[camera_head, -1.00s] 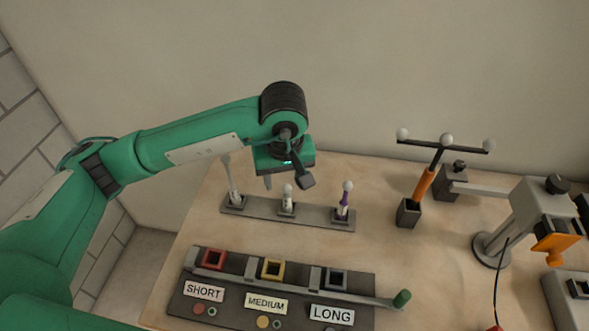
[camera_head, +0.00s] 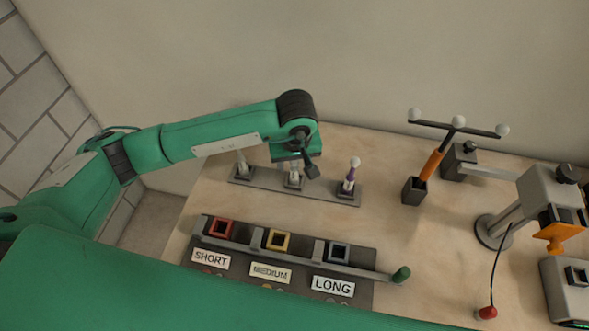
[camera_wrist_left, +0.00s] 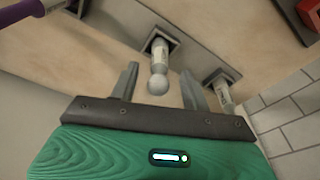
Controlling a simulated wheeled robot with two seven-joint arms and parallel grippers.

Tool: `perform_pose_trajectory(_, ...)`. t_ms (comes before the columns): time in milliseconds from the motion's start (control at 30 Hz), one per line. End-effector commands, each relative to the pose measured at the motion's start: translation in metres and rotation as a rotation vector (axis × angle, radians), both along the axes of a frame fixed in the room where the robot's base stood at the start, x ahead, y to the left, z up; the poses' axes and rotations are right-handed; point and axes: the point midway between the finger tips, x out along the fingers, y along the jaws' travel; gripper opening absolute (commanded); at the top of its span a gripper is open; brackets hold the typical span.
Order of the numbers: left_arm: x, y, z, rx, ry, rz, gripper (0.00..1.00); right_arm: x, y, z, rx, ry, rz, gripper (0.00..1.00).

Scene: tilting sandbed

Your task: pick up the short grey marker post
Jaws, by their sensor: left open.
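The short grey marker post (camera_head: 293,180) stands upright in the middle socket of a grey rack (camera_head: 323,193). The fingers are open, one on each side, and the gripper does not hold the post. My right gripper is not in view.
A taller grey post (camera_head: 243,166) and a purple-banded post (camera_head: 350,176) stand in the sockets either side. In front is a labelled panel (camera_head: 365,262) with red, yellow and grey-blue square sockets. An orange-handled three-ball tool (camera_head: 431,164) stands at right.

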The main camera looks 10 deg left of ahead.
Motion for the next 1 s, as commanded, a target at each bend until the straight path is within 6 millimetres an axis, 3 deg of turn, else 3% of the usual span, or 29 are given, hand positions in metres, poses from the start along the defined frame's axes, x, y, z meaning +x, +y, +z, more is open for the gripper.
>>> perform_pose_trajectory(100,0.002,-0.001,-0.014,0.001,0.006,0.002,0.47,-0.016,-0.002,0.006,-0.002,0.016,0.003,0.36)
perform_pose_trajectory(233,0.005,0.001,-0.031,0.0,0.004,0.002,0.47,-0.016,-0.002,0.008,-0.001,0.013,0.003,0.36)
perform_pose_trajectory(533,0.006,0.001,-0.037,0.001,0.0,0.001,0.47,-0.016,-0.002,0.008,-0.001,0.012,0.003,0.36)
perform_pose_trajectory(800,0.006,0.001,-0.036,0.001,0.0,0.001,0.0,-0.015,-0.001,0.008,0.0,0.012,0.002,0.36)
perform_pose_trajectory(1000,0.006,0.001,-0.036,0.001,0.0,0.001,0.0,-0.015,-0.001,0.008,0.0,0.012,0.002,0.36)
